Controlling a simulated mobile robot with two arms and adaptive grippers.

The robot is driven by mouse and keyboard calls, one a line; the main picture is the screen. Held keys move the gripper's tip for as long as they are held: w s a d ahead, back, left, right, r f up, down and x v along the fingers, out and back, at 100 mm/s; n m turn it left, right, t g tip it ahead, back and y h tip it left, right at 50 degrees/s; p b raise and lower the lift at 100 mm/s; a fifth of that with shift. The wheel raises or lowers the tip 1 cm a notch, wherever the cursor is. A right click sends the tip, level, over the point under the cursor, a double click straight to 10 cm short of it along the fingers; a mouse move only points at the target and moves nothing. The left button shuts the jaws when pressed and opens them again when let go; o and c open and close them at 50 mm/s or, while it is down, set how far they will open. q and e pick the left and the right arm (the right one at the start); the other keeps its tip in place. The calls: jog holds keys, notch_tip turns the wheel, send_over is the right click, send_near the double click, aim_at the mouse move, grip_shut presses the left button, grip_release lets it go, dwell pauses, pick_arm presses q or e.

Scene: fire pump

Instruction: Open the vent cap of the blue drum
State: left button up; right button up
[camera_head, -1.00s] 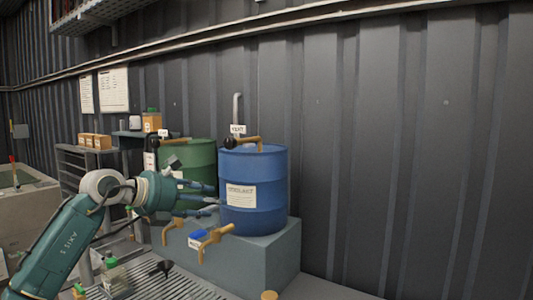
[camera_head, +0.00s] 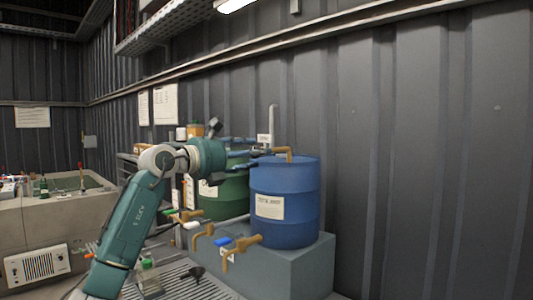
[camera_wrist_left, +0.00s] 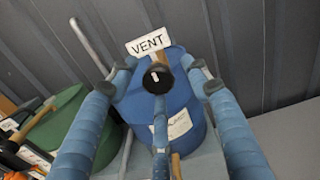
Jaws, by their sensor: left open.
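The blue drum (camera_head: 285,205) stands on a grey block (camera_head: 300,262). It also shows in the left wrist view (camera_wrist_left: 178,97). Its black vent cap (camera_wrist_left: 158,78), with a white mark, sits below a white VENT sign (camera_wrist_left: 147,42). In the head view the sign (camera_head: 264,140) shows at the drum's top left, and my gripper hides the cap. My left gripper (camera_head: 262,147) is open at the top of the drum. In the left wrist view its blue fingers (camera_wrist_left: 158,85) are spread around the cap; I cannot tell whether they touch it. My right gripper is out of view.
A green drum (camera_head: 224,190) stands left of the blue one, behind my left arm. Brass taps (camera_head: 245,242) stick out at the front, with a blue lever (camera_head: 222,241). A grate (camera_head: 195,283) lies below. A vertical pipe (camera_head: 273,120) rises behind the blue drum.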

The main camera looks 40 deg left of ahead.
pick_arm(q)
jog(key=shift+w, duration=0.45)
jog(key=shift+r, duration=0.1)
jog(key=shift+c, duration=1.2)
jog(key=shift+s, duration=0.1)
jog(key=c, duration=0.8)
jog(key=shift+c, duration=0.6)
jog(key=n+p, duration=0.1)
jog(key=n, duration=0.4)
jog(key=n+p, duration=0.1)
jog(key=n, duration=0.5)
jog(key=n+p, duration=0.1)
jog(key=n, duration=0.5)
jog(key=shift+r+n, duration=0.1)
jog(key=shift+n, duration=0.3)
jog(key=n+p, duration=0.1)
jog(key=n, duration=0.4)
jog(key=shift+n, duration=0.4)
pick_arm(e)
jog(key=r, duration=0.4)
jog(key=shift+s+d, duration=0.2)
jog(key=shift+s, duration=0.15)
pick_arm(q)
jog(key=shift+n, duration=0.3)
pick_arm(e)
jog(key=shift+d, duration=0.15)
